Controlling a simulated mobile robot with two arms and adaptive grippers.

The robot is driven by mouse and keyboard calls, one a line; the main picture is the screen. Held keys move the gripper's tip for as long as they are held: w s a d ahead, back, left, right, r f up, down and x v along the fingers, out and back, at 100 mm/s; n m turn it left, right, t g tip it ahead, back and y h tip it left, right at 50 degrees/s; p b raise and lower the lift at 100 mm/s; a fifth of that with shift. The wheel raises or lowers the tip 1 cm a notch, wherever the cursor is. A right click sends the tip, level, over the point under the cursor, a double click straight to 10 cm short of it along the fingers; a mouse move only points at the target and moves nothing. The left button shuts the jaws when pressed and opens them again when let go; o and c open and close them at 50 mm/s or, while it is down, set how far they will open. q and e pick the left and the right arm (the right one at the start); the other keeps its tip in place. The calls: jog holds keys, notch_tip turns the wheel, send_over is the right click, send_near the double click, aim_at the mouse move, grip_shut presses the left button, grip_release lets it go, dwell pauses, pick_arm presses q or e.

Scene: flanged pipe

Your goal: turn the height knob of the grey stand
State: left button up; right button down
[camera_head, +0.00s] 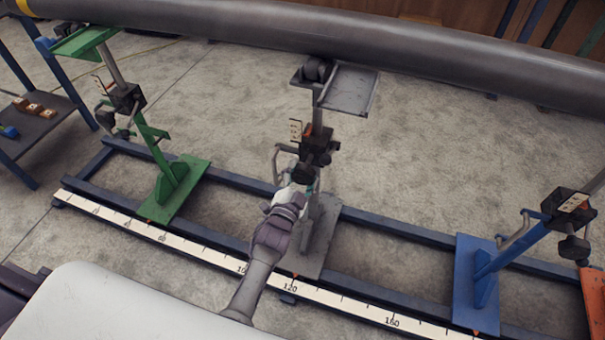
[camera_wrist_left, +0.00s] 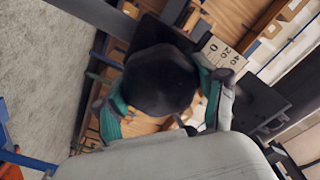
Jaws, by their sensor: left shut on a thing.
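The grey stand (camera_head: 315,230) is upright on the rail in the middle of the head view, with a roller and grey tray (camera_head: 348,90) at its top under the pipe. Its dark height knob (camera_head: 303,173) is on the near side of the black clamp block. In the left wrist view the round black knob (camera_wrist_left: 160,80) fills the middle, between teal fingers. My left gripper (camera_head: 297,190) reaches up from below in the head view and is shut on the knob. The scale plate (camera_wrist_left: 222,55) shows beside the knob. My right gripper is not in view.
A long grey pipe (camera_head: 400,42) runs across the top. A green stand (camera_head: 180,185) is to the left and a blue stand (camera_head: 485,275) to the right on the same blue rail. A ruler strip (camera_head: 200,252) lies along the near rail. A shelf (camera_head: 35,125) is at far left.

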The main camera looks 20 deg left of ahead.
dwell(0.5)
pick_arm(q)
jog(key=o, duration=1.1)
jog(key=shift+o, duration=0.2)
jog(key=s, duration=1.2)
jog(key=shift+a, duration=0.2)
jog(key=shift+f, duration=0.1)
